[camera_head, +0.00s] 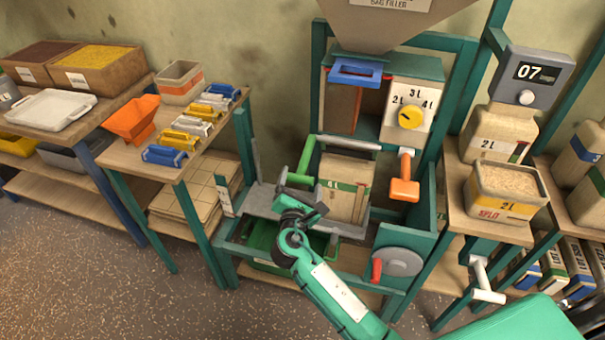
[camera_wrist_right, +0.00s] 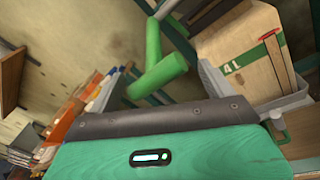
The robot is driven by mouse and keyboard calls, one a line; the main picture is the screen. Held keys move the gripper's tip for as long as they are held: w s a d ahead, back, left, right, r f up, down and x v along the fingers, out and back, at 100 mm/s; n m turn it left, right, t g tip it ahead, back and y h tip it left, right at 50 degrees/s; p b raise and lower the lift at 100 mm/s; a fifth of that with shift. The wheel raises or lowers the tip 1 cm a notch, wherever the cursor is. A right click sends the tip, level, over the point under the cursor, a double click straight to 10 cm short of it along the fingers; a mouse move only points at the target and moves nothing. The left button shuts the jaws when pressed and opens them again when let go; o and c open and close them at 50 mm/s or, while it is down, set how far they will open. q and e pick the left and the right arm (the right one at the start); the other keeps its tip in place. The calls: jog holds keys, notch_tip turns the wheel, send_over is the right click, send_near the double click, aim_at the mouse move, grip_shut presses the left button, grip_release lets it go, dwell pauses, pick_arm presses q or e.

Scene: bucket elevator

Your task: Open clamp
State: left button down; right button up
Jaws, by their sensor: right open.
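The bag filler's clamp shows as a green lever (camera_head: 307,160) joined to a grey bar (camera_head: 348,143), with a short green grip at its lower end. The green grip (camera_wrist_right: 158,76) also shows in the right wrist view, ahead of my gripper. A paper bag (camera_head: 343,190) with a green band stands just right of the lever; it shows in the wrist view too (camera_wrist_right: 240,55). My right gripper (camera_head: 300,200) is open, just below the green grip, and seems apart from it. Its fingertips are hard to make out. My left gripper is not in view.
An orange-handled lever (camera_head: 404,182) hangs right of the bag, below a yellow dial (camera_head: 410,117). A red-handled crank wheel (camera_head: 398,262) is lower right. A green bin (camera_head: 270,243) sits below my gripper. Several coloured clips (camera_head: 183,138) lie on the left bench.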

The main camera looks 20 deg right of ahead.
aim_at(303, 176)
jog(key=shift+x, duration=1.7)
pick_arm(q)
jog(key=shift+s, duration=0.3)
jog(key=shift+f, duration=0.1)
